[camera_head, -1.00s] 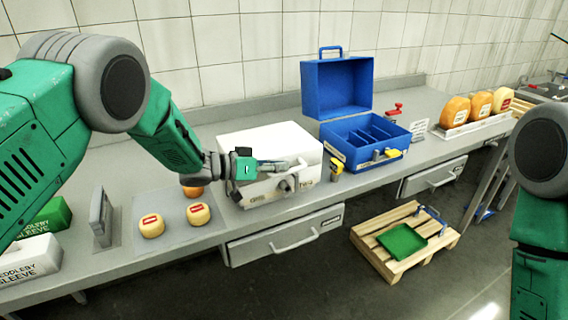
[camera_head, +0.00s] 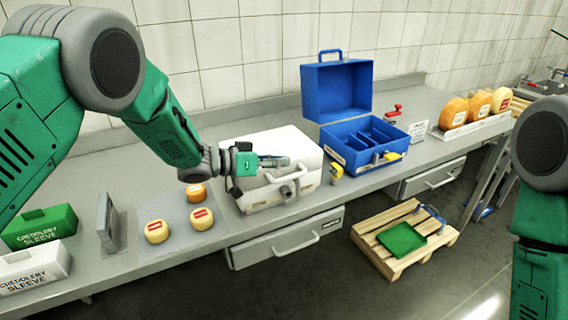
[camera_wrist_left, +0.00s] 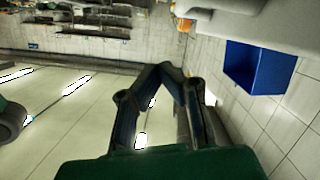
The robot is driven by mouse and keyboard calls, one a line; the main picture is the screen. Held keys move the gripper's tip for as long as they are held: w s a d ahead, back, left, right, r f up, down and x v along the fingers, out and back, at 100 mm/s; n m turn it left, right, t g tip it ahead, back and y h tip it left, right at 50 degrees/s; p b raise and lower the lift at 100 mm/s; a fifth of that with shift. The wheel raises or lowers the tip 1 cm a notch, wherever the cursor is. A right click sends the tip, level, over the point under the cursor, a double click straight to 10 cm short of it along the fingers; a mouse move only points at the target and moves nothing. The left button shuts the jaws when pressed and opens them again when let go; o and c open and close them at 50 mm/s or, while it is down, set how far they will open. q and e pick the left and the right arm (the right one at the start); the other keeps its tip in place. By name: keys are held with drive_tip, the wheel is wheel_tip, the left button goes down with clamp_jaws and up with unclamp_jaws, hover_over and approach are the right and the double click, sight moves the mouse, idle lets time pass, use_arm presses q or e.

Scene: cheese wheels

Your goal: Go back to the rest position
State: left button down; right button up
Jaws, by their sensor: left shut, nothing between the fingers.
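My left gripper (camera_head: 274,162) is shut and empty. In the head view it is in front of the upper part of the white box (camera_head: 262,205) on the bench and hides some of it; I cannot tell whether they touch. In the left wrist view the fingers (camera_wrist_left: 165,70) come together at their tips with nothing between them. My right arm shows at the right edge of the head view, but its gripper is out of the picture.
An open blue case (camera_head: 352,155) stands right of the white box. Small cheese wheels (camera_head: 202,219) lie on a mat at left, beside a grey upright stand (camera_head: 108,222). Bigger wheels (camera_head: 453,112) stand at far right. A wooden pallet with a green tray (camera_head: 401,239) is on the floor.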

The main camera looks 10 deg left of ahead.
use_arm(q)
drive_tip(key=f+v, duration=0.1)
drive_tip(key=v, duration=0.7)
drive_tip(key=s+a+f+n+y+b, duration=0.25)
drive_tip(key=s+f, duration=0.25)
drive_tip(key=f, duration=0.4)
drive_tip(key=s+a+f+n+y+b, duration=0.25)
drive_tip(key=s+f, duration=0.35)
drive_tip(key=f, duration=0.3)
drive_tip(key=s+a+f+n+y+b, duration=0.1)
drive_tip(key=s+f+y+b, duration=0.15)
drive_tip(key=s+f, duration=0.45)
drive_tip(key=s+a+f+g+y+b, duration=0.1)
drive_tip(key=s+f, duration=0.3)
drive_tip(key=s, duration=0.4)
drive_tip(key=s+a+f+n+g+y+b, duration=0.1)
drive_tip(key=s+a+f+g+y, duration=0.2)
drive_tip(key=s, duration=0.5)
drive_tip(key=s+a+f+g+y+b, duration=0.1)
drive_tip(key=s+a+f+g+y, duration=0.1)
drive_tip(key=s+f, duration=0.3)
drive_tip(key=s+g, duration=0.1)
drive_tip(key=s, duration=0.2)
drive_tip(key=shift+s+a+f+n+b, duration=0.15)
drive_tip(key=shift+s+a+n+b, duration=0.15)
drive_tip(key=shift+a, duration=0.1)
use_arm(e)
wheel_tip(320, 180, down, 12)
drive_tip(key=shift+a+r, duration=0.15)
drive_tip(key=shift+r, duration=0.1)
